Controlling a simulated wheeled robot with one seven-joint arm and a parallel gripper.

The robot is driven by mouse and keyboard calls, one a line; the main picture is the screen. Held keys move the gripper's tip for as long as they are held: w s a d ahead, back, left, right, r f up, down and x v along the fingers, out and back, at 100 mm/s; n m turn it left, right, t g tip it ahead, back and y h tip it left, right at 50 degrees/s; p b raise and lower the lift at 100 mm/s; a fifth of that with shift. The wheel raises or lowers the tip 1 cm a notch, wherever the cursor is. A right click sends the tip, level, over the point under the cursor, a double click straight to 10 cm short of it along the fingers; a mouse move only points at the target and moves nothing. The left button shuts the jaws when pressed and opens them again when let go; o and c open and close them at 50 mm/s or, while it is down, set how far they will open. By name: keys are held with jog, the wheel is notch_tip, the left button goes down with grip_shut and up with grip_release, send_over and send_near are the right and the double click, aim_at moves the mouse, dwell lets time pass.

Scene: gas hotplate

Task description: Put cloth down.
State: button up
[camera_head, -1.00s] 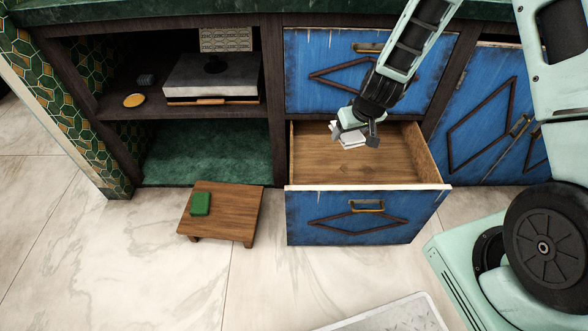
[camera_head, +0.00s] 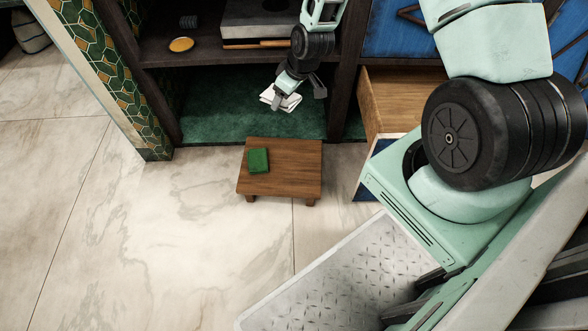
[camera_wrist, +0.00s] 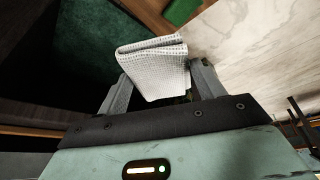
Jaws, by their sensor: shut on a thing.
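A folded white cloth (camera_head: 281,99) with a waffle weave is held in my gripper (camera_head: 297,88). In the wrist view the cloth (camera_wrist: 152,68) sits between the two fingers of my gripper (camera_wrist: 160,84), which are shut on it. In the head view the cloth is in the air in front of the lower shelf opening, above and behind the small wooden table. The inner end of the cloth is partly hidden by the gripper.
A small wooden table (camera_head: 298,168) with a green block-like thing (camera_head: 258,160) on its left side stands on the floor. The lower shelf (camera_head: 225,117) has an empty green surface. An open drawer (camera_head: 393,100) is to the right. A yellow dish (camera_head: 181,45) is on the upper shelf.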

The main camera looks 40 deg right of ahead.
aim_at(302, 163)
jog(key=s+d+f+n+b, duration=0.1)
jog(key=s+f+n+b, duration=0.1)
jog(key=f+b, duration=0.3)
jog(key=s+d+f+n+g+y+b, duration=0.1)
jog(key=f+b, duration=0.5)
jog(key=f, duration=0.7)
jog(key=s+d+f+n+y+b, duration=0.1)
jog(key=s+d+f+n+b, duration=0.1)
jog(key=f+b, duration=0.4)
jog(key=shift+s+d+f+n+g, duration=0.15)
jog(key=shift+f+n, duration=0.3)
jog(key=shift+f, duration=0.6)
jog(key=shift+s+d+f+n+g, duration=0.1)
jog(key=shift+s+f+n+g, duration=0.25)
jog(key=shift+f, duration=0.7)
jog(key=shift+w+r, duration=0.1)
jog(key=shift+w, duration=0.05)
jog(key=o, duration=1)
